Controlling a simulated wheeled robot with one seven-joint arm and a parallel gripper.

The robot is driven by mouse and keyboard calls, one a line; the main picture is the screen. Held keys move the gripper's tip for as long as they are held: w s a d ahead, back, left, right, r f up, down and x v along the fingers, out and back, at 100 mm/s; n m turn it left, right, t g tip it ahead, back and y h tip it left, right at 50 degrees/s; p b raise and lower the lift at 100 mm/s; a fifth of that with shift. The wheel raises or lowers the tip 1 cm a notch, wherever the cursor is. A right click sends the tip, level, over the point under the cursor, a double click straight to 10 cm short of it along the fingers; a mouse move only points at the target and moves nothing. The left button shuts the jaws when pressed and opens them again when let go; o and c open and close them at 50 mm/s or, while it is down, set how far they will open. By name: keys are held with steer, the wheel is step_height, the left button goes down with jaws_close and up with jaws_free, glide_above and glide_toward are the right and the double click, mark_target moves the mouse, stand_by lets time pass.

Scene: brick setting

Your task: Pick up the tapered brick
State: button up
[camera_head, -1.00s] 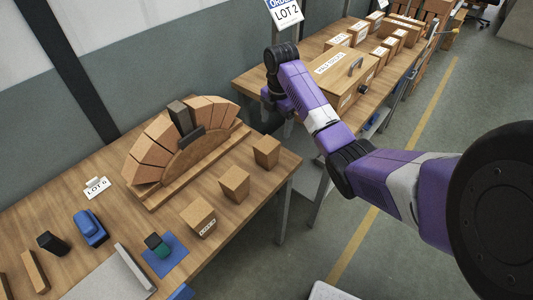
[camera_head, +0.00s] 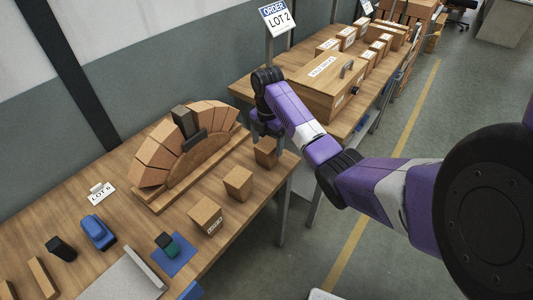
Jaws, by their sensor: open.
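Three loose brown bricks stand in a row on the near wooden table (camera_head: 128,208). The middle brick (camera_head: 238,184) is visibly tapered, narrower at its base. The far brick (camera_head: 266,153) is partly covered at its top, so its taper is hard to judge. The front brick (camera_head: 205,216) is blockier and carries a printed label. My gripper (camera_head: 264,133) points down at the far brick, close to its top; I cannot tell if it touches. Its jaws are open, with the fingertips small and dark in this view.
A brick arch on a wooden base (camera_head: 190,169) stands left of the row, close by. A green-and-black block (camera_head: 166,243) sits on a blue mat (camera_head: 184,262). A large labelled wooden box (camera_head: 325,86) stands on the table behind my arm.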

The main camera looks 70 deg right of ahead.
steer(key=shift+a+f+p, duration=0.1)
steer(key=shift+f+p, duration=0.25)
steer(key=shift+f, duration=1.9)
steer(key=c, duration=1.8)
